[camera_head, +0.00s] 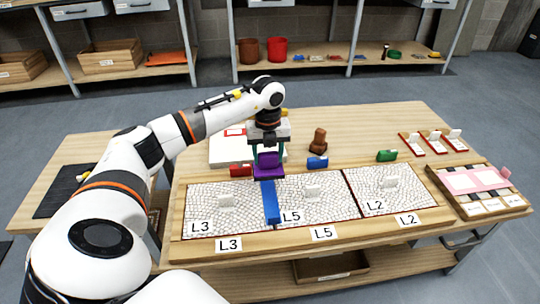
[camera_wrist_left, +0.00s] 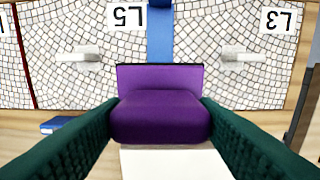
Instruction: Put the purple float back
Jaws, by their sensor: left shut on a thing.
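My left gripper (camera_head: 267,153) is shut on the purple float (camera_head: 268,167) above the back edge of the mosaic panels, near the blue strip (camera_head: 270,203) between panels L3 (camera_head: 212,212) and L5 (camera_head: 310,205). In the left wrist view the purple float (camera_wrist_left: 160,116) sits between the dark green fingers, with the blue strip (camera_wrist_left: 160,38) beyond it. Whether it touches anything below is not clear. My right gripper is not in view.
A red block (camera_head: 240,170), a blue block (camera_head: 317,162) and a green block (camera_head: 387,155) lie behind the panels. A brown object (camera_head: 318,141) stands farther back. Panel L2 (camera_head: 392,200) and a tray with a pink piece (camera_head: 437,177) are at right. The back right tabletop has bare room.

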